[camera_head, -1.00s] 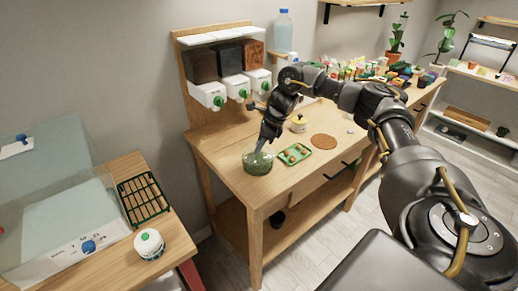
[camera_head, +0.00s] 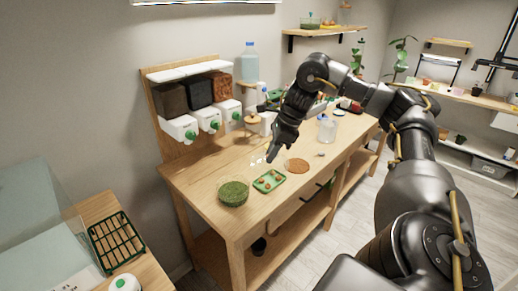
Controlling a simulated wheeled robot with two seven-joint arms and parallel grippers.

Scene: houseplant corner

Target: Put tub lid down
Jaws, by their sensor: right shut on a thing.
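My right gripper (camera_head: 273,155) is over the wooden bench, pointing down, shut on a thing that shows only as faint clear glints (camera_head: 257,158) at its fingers. I take this for the tub lid; its outline and tilt are hard to make out. I cannot tell whether it touches the bench. The clear round tub (camera_head: 233,192) of green material stands uncovered on the bench, left of and nearer than the gripper. My left gripper is not in view.
A green tray (camera_head: 269,181) with small brown pieces and a round terracotta-coloured disc (camera_head: 297,166) lie close to the gripper. Dispensers (camera_head: 208,119) stand behind. A clear container (camera_head: 327,129) is to the right. Bare bench top (camera_head: 205,172) lies left of the gripper.

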